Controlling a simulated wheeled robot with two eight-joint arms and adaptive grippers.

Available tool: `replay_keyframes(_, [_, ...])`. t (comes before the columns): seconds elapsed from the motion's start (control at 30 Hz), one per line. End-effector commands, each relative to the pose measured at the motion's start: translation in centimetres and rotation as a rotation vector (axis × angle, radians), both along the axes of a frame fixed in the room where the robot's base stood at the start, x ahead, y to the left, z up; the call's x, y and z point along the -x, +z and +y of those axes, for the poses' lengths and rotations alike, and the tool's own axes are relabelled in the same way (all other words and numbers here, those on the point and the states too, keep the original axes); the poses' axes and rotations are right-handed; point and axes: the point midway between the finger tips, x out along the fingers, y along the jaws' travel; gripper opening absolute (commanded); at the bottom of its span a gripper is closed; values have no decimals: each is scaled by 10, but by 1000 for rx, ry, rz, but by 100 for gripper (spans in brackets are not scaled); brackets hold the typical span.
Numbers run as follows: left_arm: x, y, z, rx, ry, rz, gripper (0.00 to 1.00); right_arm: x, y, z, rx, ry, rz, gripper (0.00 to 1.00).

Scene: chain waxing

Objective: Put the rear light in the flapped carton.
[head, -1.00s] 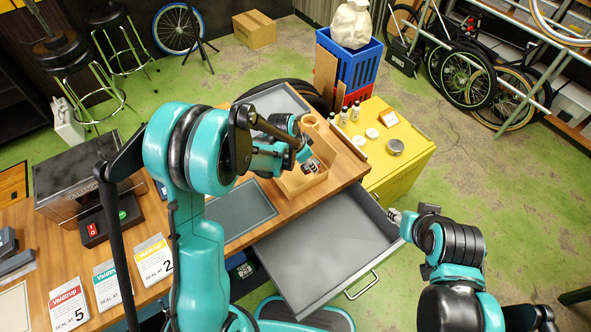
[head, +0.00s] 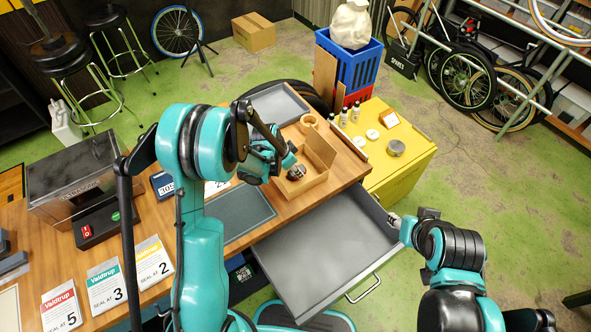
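The flapped carton (head: 322,151) stands on the wooden workbench, its tall flap raised on the right side. A small dark and reddish object, seemingly the rear light (head: 296,172), lies inside the carton near its left side. My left gripper (head: 287,161) is at the carton's left edge, just beside the light. No held object shows in it, but its fingers are too small and partly hidden to tell whether they are open. My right gripper (head: 394,220) is by the right side of the open drawer, away from the carton; its fingers are not clear.
An open grey drawer (head: 325,255) juts out below the bench. A yellow cabinet (head: 405,165) with bottles and tins stands to the right. A tape roll (head: 309,121) and a grey tray (head: 275,104) lie behind the carton. A dark mat (head: 240,215) lies in front.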

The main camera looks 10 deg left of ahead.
Motion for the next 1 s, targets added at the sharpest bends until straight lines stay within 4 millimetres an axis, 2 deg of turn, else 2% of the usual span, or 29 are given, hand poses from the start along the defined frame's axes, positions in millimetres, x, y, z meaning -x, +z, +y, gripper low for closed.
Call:
replay_keyframes(0.07, [0, -4, 0, 0, 0, 0, 0, 0, -4, 0, 0, 0, 0, 40])
replay_keyframes(0.1, [0, -3, 0, 0, 0, 0, 39, 0, -3, 0, 0, 0, 0, 40])
replay_keyframes(0.13, [0, -2, 0, 0, 0, 0, 47, 0, -3, 0, 0, 0, 0, 40])
replay_keyframes(0.17, [0, -2, 0, 0, 0, 0, 49, 0, -3, 0, 0, 0, 0, 40])
replay_keyframes(0.43, [0, -2, 0, 0, 0, 0, 49, 0, -2, 0, 0, 0, 0, 40])
replay_keyframes(0.57, [1, 6, 1, 0, 1, 0, 49, 0, 4, 0, 0, 0, 0, 40])
replay_keyframes(1.0, [25, 90, 25, 0, 2, 0, 49, 0, 28, 0, 0, 0, 0, 40])
